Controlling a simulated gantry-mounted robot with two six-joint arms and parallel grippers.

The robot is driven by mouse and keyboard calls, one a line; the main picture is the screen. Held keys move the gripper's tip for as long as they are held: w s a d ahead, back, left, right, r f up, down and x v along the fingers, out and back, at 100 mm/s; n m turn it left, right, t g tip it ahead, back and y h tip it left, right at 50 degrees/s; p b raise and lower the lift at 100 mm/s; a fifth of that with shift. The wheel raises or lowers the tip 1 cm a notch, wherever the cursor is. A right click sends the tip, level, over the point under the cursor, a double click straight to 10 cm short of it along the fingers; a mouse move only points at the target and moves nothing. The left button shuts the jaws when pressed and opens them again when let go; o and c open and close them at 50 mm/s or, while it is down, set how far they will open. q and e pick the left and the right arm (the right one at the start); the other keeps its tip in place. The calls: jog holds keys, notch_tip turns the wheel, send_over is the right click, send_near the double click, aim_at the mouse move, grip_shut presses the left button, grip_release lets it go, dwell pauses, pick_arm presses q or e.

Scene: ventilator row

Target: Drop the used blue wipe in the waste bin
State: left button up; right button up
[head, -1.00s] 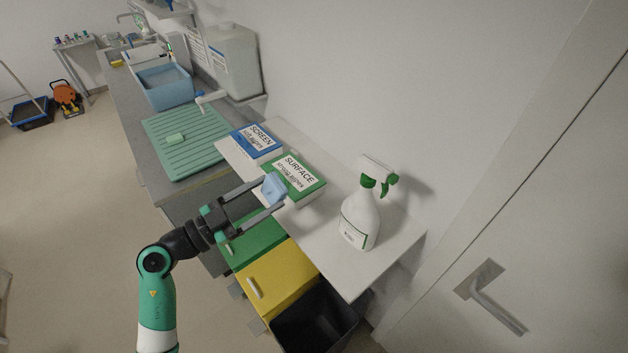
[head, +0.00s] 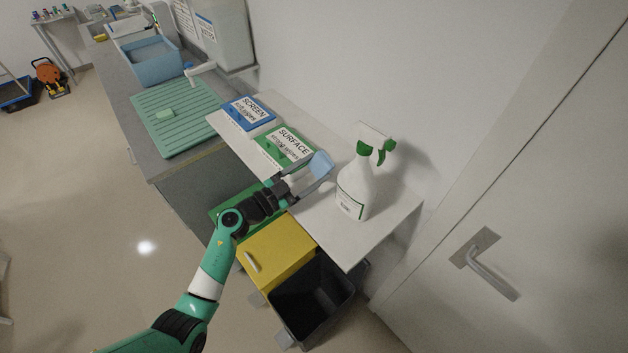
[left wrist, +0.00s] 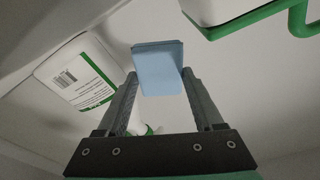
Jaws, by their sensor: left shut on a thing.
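The blue wipe (head: 321,165) is a small light-blue folded piece, held at the fingertips of my left gripper (head: 318,172). In the left wrist view the wipe (left wrist: 160,68) sits between the two finger ends of the left gripper (left wrist: 160,85). The left gripper is shut on it, over the white shelf, between the green box and the spray bottle. The waste bin (head: 280,312) is the black open-topped bin at the lower middle, nearer than the gripper and below the shelf. Its inside looks dark and empty. My right gripper is not in view.
A white spray bottle (head: 355,190) with a green trigger stands on the white shelf (head: 345,245). SURFACE (head: 286,146) and SCREEN (head: 248,113) wipe boxes lie on it too. A yellow-lidded bin (head: 278,254) stands beside the black bin. A door handle (head: 490,270) is at right.

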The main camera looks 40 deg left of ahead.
aim_at(316, 176)
pick_arm(q)
jog(key=f, duration=0.1)
jog(key=f+b, duration=0.2)
jog(key=shift+w, duration=0.25)
jog(key=shift+f, duration=0.4)
jog(key=shift+r, duration=0.15)
jog(key=o, duration=1.3)
